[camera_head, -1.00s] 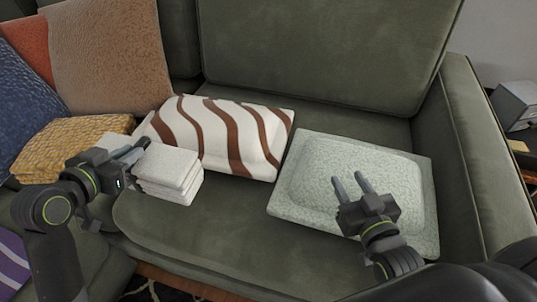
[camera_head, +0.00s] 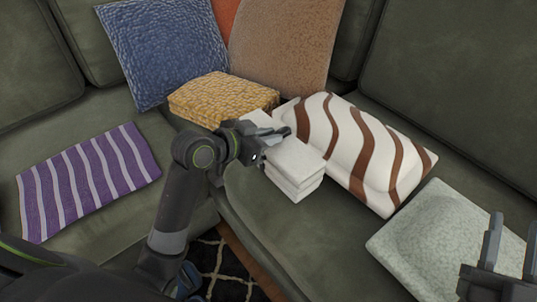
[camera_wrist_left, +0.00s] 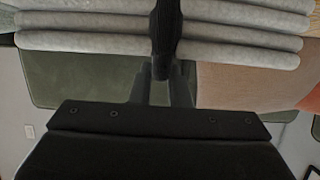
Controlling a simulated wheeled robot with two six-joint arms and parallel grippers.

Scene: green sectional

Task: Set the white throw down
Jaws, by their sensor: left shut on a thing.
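The white throw (camera_head: 296,168) is a folded, layered stack at the sofa seat, beside the brown-striped white cushion (camera_head: 345,150). My left gripper (camera_head: 280,136) is shut on it, and its fingers cover part of the top. In the left wrist view the throw's stacked folds (camera_wrist_left: 235,28) lie across the dark fingers. I cannot tell whether its underside rests on the seat or hangs just above it. My right gripper (camera_head: 510,250) is at the lower right edge, with its fingers apart and nothing between them, over the pale green cushion's near side.
A yellow folded throw (camera_head: 215,97) lies behind my left gripper. Blue (camera_head: 165,50) and tan (camera_head: 280,45) cushions lean on the backrest. A purple striped cloth (camera_head: 88,182) lies on the left seat. The pale green cushion (camera_head: 430,235) lies right. Green seat (camera_head: 290,235) in front of the throw is bare.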

